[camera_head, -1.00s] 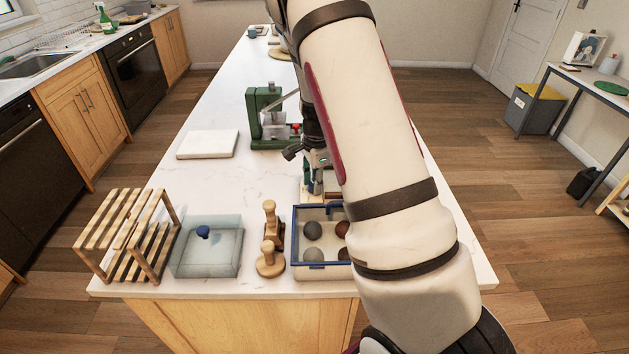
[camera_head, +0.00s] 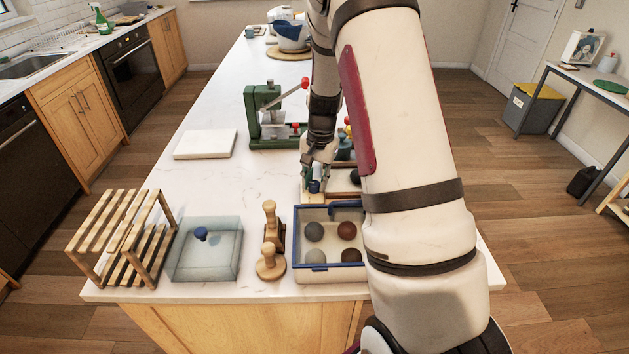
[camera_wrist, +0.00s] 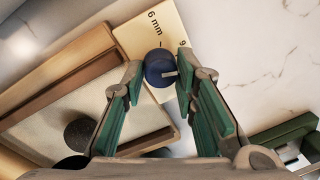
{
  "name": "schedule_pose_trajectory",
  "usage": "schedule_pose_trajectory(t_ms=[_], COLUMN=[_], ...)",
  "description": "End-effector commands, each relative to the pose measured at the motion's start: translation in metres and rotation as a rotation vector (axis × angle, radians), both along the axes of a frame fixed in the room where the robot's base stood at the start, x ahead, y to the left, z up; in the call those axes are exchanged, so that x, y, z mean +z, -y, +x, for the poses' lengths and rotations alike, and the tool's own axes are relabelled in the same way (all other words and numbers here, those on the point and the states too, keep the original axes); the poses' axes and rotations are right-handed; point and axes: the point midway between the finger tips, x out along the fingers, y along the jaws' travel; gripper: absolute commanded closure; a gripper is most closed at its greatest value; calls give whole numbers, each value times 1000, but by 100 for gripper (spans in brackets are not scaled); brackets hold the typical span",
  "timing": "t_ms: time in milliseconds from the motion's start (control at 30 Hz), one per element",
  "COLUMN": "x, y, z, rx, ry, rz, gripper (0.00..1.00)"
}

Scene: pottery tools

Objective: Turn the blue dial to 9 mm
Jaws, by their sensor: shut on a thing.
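The blue dial (camera_wrist: 157,68) sits on a pale yellow plate (camera_wrist: 140,35) in the wrist view. The plate reads "6 mm" with a tick near the dial, and a "9" beside the right finger; the rest of that label is hidden. The dial's white pointer line faces right, towards the right finger. My gripper (camera_wrist: 159,62) has one green-padded finger on each side of the dial and is shut on it. In the head view, the dial (camera_head: 314,186) shows small below my gripper (camera_head: 316,174), behind the ball box.
A blue-rimmed box (camera_head: 300,268) with several balls stands in front. Wooden stamps (camera_head: 270,240), a translucent container (camera_head: 205,262) and a slatted rack (camera_head: 120,235) stand to its left. A green press (camera_head: 262,118) is behind. The counter near the white slab (camera_head: 205,144) is mostly clear.

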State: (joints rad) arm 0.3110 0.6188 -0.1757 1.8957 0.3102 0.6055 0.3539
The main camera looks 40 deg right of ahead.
Motion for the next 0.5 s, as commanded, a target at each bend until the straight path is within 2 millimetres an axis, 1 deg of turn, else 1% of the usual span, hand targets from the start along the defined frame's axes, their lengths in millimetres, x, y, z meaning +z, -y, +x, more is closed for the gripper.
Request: schedule_pose_trajectory(t_ms=[200, 500], x=[0, 0], y=[1, 1], z=[1, 1], rx=[153, 277], ry=[1, 0], rz=[0, 0], gripper=[100, 100])
